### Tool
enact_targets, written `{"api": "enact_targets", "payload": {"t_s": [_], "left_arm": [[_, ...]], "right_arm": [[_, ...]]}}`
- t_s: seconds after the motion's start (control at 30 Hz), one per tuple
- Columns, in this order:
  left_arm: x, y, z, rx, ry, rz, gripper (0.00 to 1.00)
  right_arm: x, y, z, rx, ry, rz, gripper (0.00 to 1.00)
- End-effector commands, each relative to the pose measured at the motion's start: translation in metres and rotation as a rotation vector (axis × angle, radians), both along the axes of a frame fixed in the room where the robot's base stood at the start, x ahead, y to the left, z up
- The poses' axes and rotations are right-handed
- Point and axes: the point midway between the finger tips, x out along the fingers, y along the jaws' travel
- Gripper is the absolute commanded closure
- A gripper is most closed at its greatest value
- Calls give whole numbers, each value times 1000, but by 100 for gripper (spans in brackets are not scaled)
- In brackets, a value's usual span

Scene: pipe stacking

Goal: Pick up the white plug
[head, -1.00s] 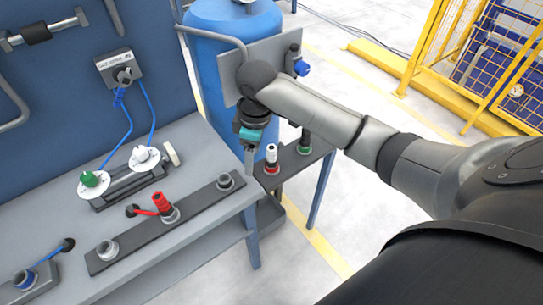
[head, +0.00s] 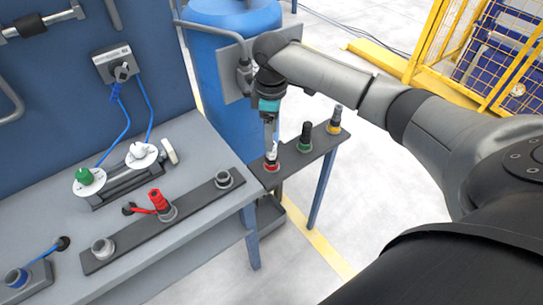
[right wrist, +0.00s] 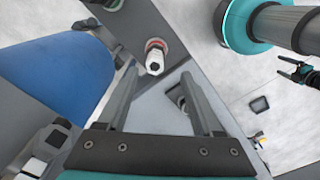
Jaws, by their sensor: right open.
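The white plug (right wrist: 155,62) stands upright in a red-ringed socket (head: 271,167) on the small dark side shelf. In the head view my right gripper (head: 271,147) points down over it and hides most of the plug. In the right wrist view my right gripper (right wrist: 160,72) is open, with nothing between its fingers. The plug shows just beyond the fingertips, nearer the left finger. I cannot tell whether a finger touches it. My left gripper does not show in the head view.
A green-ringed dark plug (head: 306,138) and a yellow-ringed plug (head: 335,120) stand on the same shelf. A blue tank (head: 228,110) is behind the gripper. Open floor lies to the right.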

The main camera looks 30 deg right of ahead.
Motion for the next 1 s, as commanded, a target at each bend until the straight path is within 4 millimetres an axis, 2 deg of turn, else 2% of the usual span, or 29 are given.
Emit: {"api": "enact_targets", "payload": {"t_s": [0.17, 0.4, 0.5, 0.77, 1.0], "left_arm": [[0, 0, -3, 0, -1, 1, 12], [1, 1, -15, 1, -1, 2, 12], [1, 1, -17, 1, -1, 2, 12], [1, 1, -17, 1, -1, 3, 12], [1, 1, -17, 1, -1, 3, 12]], "right_arm": [[1, -1, -12, 0, 1, 0, 32], [6, -4, -48, 0, 3, 0, 32], [5, -5, -57, -2, 1, 1, 32], [6, -5, -59, -1, 0, 1, 32], [6, -5, -58, -1, 0, 1, 57]]}}
